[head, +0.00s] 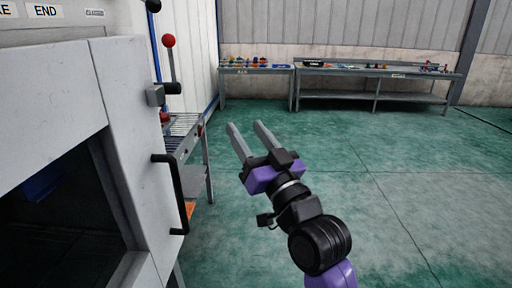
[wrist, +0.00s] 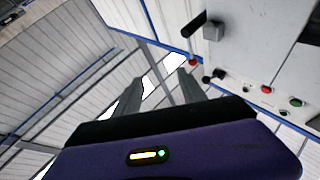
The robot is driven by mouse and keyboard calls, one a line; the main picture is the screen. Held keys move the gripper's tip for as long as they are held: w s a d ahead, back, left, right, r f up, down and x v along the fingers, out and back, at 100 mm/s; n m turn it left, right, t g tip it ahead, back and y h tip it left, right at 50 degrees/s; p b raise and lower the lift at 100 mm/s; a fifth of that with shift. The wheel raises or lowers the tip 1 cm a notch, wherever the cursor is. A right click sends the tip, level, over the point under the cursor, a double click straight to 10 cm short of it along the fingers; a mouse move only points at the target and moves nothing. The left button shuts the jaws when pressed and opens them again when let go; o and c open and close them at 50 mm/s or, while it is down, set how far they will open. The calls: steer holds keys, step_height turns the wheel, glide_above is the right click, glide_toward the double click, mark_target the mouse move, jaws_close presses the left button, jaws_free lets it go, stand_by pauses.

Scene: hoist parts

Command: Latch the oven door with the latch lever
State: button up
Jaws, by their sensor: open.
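The oven door (head: 135,120) is at the left of the head view, pale grey with a dark window and a black bar handle (head: 175,195). It looks closed or nearly so; I cannot tell whether it is flush. The latch lever (head: 170,62) has a red ball on a grey rod standing upright from a black hub, beside a grey block (head: 155,95) near the door's upper right edge. The red ball (wrist: 192,62) and grey block (wrist: 213,32) also show in the wrist view. My gripper (head: 247,128) is open and empty, right of the lever and apart from it.
A roller conveyor (head: 182,127) stands just behind the oven. Workbenches (head: 375,73) with small parts line the back wall. The green floor (head: 420,200) to the right is clear. The wrist view shows red and green buttons (wrist: 296,102) on a pale panel.

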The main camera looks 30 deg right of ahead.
steer(key=shift+s+a+f, duration=0.1)
steer(key=shift+s+f, duration=0.7)
steer(key=shift+f, duration=0.1)
steer(key=shift+c, duration=0.2)
